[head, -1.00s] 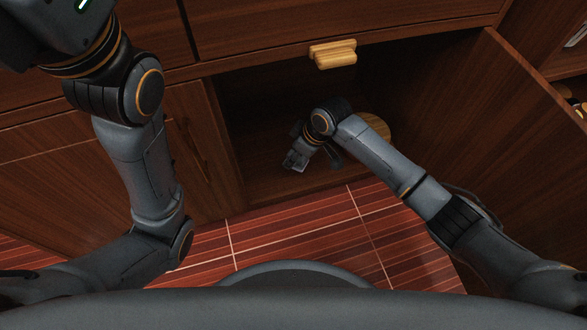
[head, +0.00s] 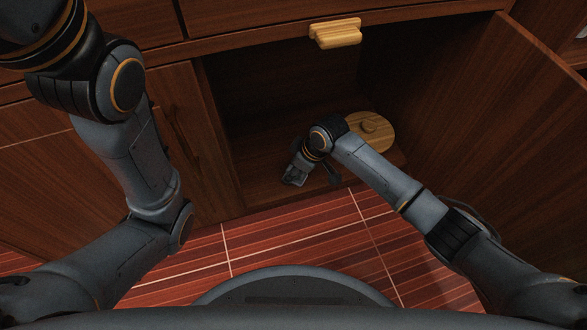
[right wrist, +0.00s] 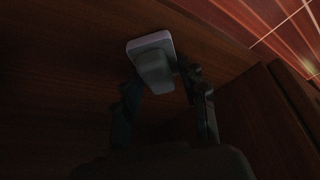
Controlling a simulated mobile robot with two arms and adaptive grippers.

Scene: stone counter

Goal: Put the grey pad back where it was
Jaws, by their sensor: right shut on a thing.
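The grey pad (right wrist: 150,43) shows in the right wrist view as a light, square plate with rounded corners and a darker grey block on its near face. My right gripper (right wrist: 163,82) is shut on it, with a finger on either side of the block. In the head view my right gripper (head: 297,174) is low inside the open cabinet, near the front edge of its floor; the pad is hard to make out there. My left arm rises out of the picture at the upper left, and its gripper is not in view.
A round wooden board with a knob (head: 377,135) lies on the cabinet floor (head: 262,180), right of my right gripper. The open cabinet door (head: 480,110) stands at the right. A drawer with a wooden handle (head: 335,33) is above. Left of the gripper the floor looks clear.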

